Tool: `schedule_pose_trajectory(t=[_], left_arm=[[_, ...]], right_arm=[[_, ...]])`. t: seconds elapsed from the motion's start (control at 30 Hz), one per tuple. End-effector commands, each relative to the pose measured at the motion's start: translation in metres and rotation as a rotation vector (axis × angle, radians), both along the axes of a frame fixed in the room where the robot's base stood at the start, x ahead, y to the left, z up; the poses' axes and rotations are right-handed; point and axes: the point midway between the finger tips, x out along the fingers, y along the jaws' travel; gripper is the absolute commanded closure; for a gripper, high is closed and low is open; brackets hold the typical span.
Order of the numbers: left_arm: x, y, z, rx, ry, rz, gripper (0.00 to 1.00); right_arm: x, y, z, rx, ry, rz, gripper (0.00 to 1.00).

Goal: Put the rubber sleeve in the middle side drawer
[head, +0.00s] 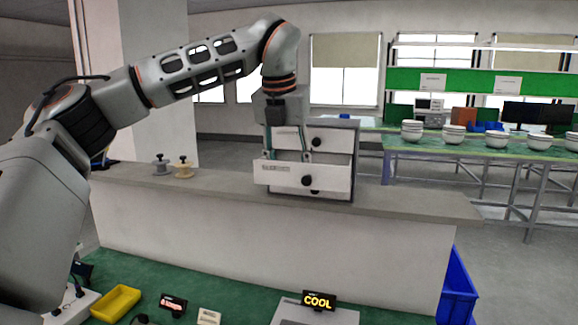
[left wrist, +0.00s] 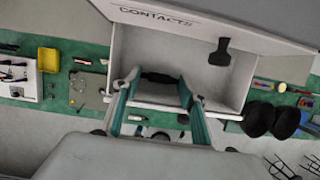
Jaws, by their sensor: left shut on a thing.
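A small white drawer cabinet (head: 335,138) stands on the ledge. Below its top drawer, one drawer (head: 275,178), apparently the middle one, is pulled out; its pale inside (left wrist: 205,78) shows in the left wrist view. A lower knob (head: 315,193) is partly hidden under it. My left gripper (head: 290,155) points down at the open drawer. In the left wrist view my left gripper (left wrist: 160,82) is shut on a dark piece, apparently the rubber sleeve (left wrist: 160,77), over the drawer opening. Whether the sleeve touches the drawer floor cannot be told. My right gripper is not in view.
Two spools (head: 161,165) (head: 184,169) stand on the ledge (head: 400,205) left of the cabinet. The ledge right of it is clear. A COOL sign (head: 319,300) and yellow tray (head: 115,303) are on the green bench below. A blue bin (head: 457,290) stands right.

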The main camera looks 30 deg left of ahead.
Motion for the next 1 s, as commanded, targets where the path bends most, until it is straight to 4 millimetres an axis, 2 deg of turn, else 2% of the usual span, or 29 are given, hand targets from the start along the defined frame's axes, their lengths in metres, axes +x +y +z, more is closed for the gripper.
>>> schedule_pose_trajectory(t=[0.4,0.43,0.5,0.83,1.0], left_arm=[[0.000,0.000,-0.007,0.000,-0.002,-0.001,0.68],[0.000,0.000,-0.007,0.000,-0.002,-0.001,0.55],[0.000,0.000,-0.006,0.000,-0.002,0.000,0.41],[0.000,0.000,-0.005,-0.001,-0.001,0.000,0.41],[-0.003,-0.001,0.008,0.000,-0.004,0.000,0.41]], right_arm=[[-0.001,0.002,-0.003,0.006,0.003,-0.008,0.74],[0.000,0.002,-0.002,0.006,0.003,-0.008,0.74],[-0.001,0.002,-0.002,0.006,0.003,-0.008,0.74],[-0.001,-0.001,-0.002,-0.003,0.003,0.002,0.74],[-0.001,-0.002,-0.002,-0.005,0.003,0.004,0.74]])
